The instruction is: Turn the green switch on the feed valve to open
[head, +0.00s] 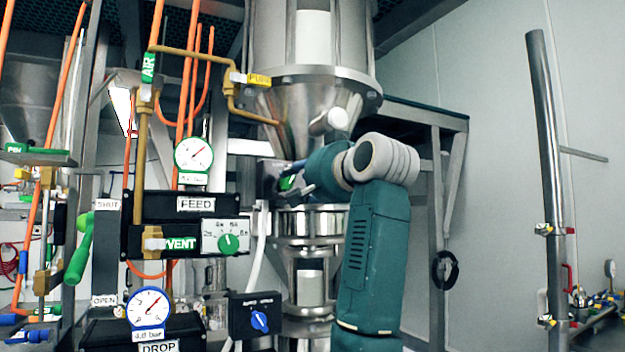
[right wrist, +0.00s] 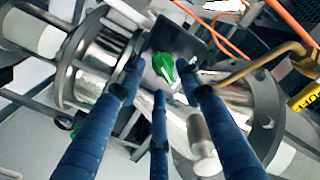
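The feed valve's green switch (right wrist: 164,66) shows in the right wrist view on a dark square plate (right wrist: 172,40), with a pale line along it. In the head view the green switch (head: 287,182) is a small patch on a dark box below the steel hopper, partly hidden by my gripper. My right gripper (right wrist: 161,80) has its blue fingers spread, with the switch seen between their tips. I cannot tell whether any finger touches it. In the head view my right gripper (head: 304,188) is beside the box. My left gripper is out of view.
A FEED panel (head: 180,208) with a green dial (head: 229,243) and gauges stands left of the valve. A blue knob (head: 260,321) is below. A brass pipe (head: 245,112) runs close to the hopper (head: 300,95). The pale wall side at right is mostly clear.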

